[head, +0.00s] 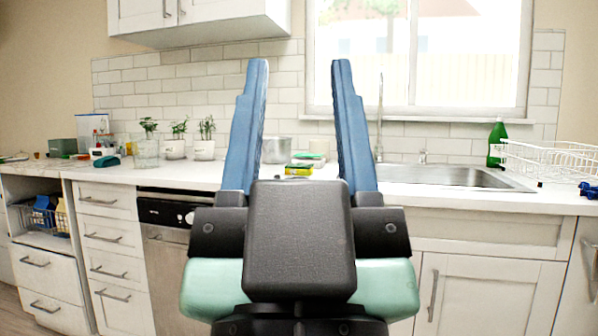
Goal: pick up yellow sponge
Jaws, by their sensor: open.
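A small yellow sponge (299,170), with some green on it, lies on the white countertop near the back, left of the sink. It shows between the two blue fingers of my gripper (303,78). My gripper is open and empty, with its fingers spread wide and pointing up in the picture. The sponge is well beyond my gripper and apart from it. The body of my gripper hides the counter front just below the sponge.
A metal pot (276,150) stands just left of the sponge. The sink (450,178) with its faucet (379,120) is to the right, with a green bottle (496,143) and a white dish rack (550,160). Potted plants (204,149) and a glass container (146,152) stand left.

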